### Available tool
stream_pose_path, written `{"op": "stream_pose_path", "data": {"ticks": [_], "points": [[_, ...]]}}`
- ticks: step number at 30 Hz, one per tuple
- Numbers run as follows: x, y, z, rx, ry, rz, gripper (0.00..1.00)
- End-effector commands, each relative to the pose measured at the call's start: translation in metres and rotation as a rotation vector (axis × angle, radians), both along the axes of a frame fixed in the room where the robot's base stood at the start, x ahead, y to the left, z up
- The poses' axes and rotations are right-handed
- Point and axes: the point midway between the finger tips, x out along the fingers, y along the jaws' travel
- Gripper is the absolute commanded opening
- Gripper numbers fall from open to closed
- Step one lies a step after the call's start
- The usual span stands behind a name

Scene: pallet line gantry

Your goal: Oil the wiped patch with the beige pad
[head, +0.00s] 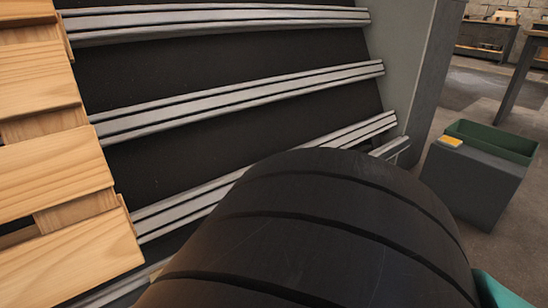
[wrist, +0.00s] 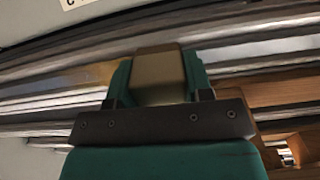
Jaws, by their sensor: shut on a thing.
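In the wrist view my gripper (wrist: 158,88) has its green fingers shut on the beige pad (wrist: 157,66). The pad's far end is in front of the metal rails (wrist: 270,48); I cannot tell whether it touches them. Left of the pad, one rail carries an amber-tinted stretch (wrist: 92,76). Right of the pad the rail looks brighter and cleaner. I cannot tell where the wiped patch ends, as the pad and fingers hide part of the rail. In the head view my dark arm link hides the gripper and pad.
Several rails (head: 240,94) cross a dark bed in the head view. A wooden pallet (head: 60,170) lies at the left. A grey stand (head: 465,185) with a green bin (head: 495,139) and a yellow block (head: 451,141) is at the right. Tables stand at the back right; the floor between is clear.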

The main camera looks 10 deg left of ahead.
Motion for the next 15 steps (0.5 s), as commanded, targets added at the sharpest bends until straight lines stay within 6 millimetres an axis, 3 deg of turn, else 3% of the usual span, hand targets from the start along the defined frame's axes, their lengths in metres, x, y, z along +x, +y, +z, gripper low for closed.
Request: {"op": "stream_pose_path", "data": {"ticks": [7,15], "points": [[-0.003,0.001,0.001,0.002,0.001,0.001,0.24],[0.014,-0.012,0.001,0.001,0.001,-0.002,0.24]]}}
